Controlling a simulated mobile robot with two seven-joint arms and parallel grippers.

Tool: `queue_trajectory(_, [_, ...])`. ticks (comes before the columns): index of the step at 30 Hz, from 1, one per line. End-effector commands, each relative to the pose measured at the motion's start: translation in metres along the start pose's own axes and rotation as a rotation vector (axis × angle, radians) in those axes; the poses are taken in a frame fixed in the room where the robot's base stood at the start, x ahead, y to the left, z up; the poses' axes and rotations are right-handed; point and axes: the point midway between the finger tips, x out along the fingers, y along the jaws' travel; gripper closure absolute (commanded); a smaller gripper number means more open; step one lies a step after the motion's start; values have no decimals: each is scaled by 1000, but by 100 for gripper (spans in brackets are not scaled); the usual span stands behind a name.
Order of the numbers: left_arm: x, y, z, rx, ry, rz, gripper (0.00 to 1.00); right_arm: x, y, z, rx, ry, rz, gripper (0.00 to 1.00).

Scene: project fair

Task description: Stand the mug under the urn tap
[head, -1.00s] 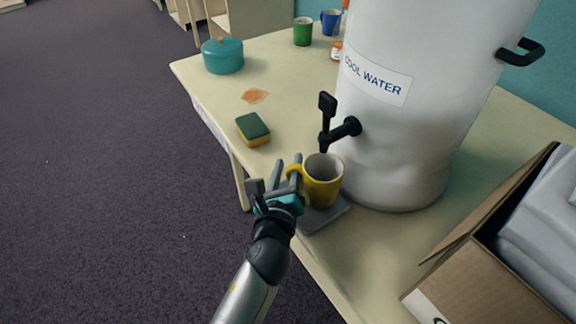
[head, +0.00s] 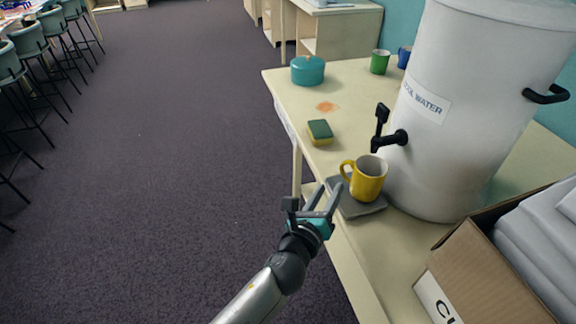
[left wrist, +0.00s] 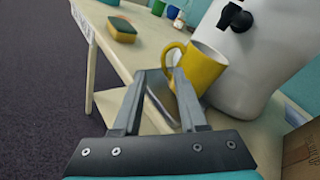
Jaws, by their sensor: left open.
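The yellow mug (head: 369,182) stands upright on a grey pad (head: 365,211) at the table's edge, its handle toward my left gripper. It also shows in the left wrist view (left wrist: 205,70). The black tap (head: 388,140) of the white urn (head: 425,165) sticks out just above and behind the mug, and the mug looks to be below its spout. The tap also shows in the left wrist view (left wrist: 235,17). My left gripper (head: 325,196) is open and empty, off the table edge, a little apart from the handle. My right gripper is not in view.
A green and yellow sponge (head: 320,132), an orange stain (head: 327,106), a teal pot (head: 307,70), a green cup (head: 380,62) and a blue cup (head: 404,56) are farther back. An open cardboard box (head: 490,270) stands at the right.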

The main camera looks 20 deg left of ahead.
Motion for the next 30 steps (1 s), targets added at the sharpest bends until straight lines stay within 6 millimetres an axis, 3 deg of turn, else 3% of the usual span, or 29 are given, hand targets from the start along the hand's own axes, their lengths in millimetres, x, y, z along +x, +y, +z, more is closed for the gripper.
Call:
queue_trajectory(7, [0, 1, 0, -12, 0, 0, 58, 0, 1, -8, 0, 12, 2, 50])
queue_trajectory(10, [-2, 1, 2, -110, 3, -1, 58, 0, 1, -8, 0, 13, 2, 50])
queue_trajectory(17, [-14, 5, 7, -743, 30, 0, 58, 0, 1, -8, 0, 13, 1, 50])
queue_trajectory(20, [-19, 12, -1, -1029, 55, 24, 58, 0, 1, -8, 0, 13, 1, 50])
queue_trajectory(23, [-25, 31, -27, -1298, 90, 98, 58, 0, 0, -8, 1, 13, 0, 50])
queue_trajectory(25, [-33, 56, -66, -1467, 121, 209, 58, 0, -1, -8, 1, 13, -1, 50])
queue_trajectory(30, [-69, 119, -161, -1676, 151, 506, 58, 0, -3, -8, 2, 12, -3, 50])
